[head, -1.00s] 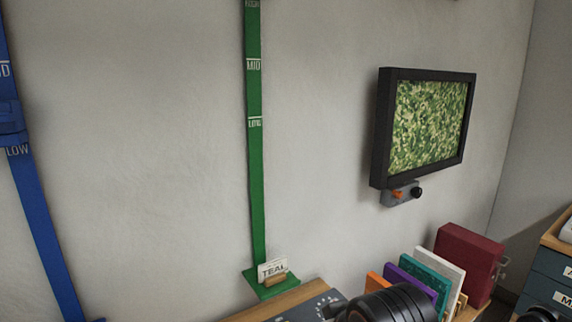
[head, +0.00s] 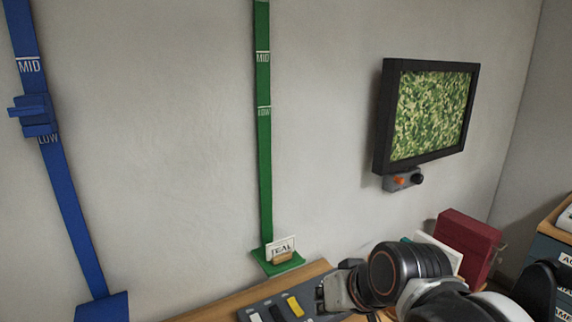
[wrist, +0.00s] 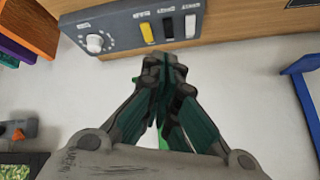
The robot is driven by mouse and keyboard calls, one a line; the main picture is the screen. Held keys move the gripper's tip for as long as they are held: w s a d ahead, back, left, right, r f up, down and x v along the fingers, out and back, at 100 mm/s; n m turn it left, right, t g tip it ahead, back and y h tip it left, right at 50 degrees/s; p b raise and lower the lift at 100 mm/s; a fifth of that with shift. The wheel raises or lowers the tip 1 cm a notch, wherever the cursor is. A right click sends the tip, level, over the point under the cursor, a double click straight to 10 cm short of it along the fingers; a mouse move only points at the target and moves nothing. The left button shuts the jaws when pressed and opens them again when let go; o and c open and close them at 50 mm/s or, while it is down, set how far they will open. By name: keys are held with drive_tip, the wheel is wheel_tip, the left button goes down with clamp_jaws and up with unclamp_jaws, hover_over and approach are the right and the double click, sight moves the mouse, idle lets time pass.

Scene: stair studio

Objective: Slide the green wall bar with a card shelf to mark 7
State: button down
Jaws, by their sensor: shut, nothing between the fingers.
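The green wall bar (head: 264,150) runs up the wall left of centre in the head view, with white MID and LOW marks. Its green card shelf (head: 268,268) is at the bottom of the bar, holding a white card reading TEAL (head: 281,247), with a small wooden piece in front. No number 7 is legible on the bar. My gripper (head: 321,294) is shut and empty, right of and below the shelf, apart from it, beside the grey switch panel. In the wrist view my gripper (wrist: 162,62) hides most of a bright green patch (wrist: 163,141) behind its fingers.
The grey panel (head: 257,304) with yellow, black and white switches is on a wooden top; its knob (wrist: 95,42) shows in the wrist view. A blue bar (head: 62,180) stands left. A framed green picture (head: 432,112) and red box (head: 470,242) are right. The wall between the bars is clear.

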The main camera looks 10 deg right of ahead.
drive_tip(key=w+a+r+m+t+y+p, duration=0.1)
drive_tip(key=w+a+r+y+p, duration=0.1)
drive_tip(key=w+r, duration=0.3)
drive_tip(key=w+a+r+m+y+p, duration=0.1)
drive_tip(key=w+a+r+y+p, duration=0.15)
drive_tip(key=w, duration=0.45)
drive_tip(key=m+t+y+p, duration=0.2)
drive_tip(key=m+t+p, duration=0.1)
drive_tip(key=m+p, duration=0.2)
approach(276, 165)
drive_tip(key=s+a+f, duration=0.2)
drive_tip(key=s+f, duration=0.3)
drive_tip(key=s, duration=0.1)
drive_tip(key=w+d+r+m+t+y+p, duration=0.1)
drive_tip(key=w+d+r+m+t+p, duration=0.2)
drive_tip(key=d, duration=0.5)
drive_tip(key=shift+t, duration=0.4)
drive_tip(key=x, duration=0.3)
drive_tip(key=b+x, duration=0.1)
drive_tip(key=x, duration=0.3)
drive_tip(key=f+b+x, duration=0.1)
drive_tip(key=x, duration=0.2)
drive_tip(key=shift+w+a+f, duration=0.1)
drive_tip(key=shift+a, duration=0.1)
drive_tip(key=a, duration=0.1)
drive_tip(key=s+a+b, duration=0.1)
drive_tip(key=a, duration=0.1)
drive_tip(key=shift+a, duration=0.4)
drive_tip(key=shift+s+a, duration=0.1)
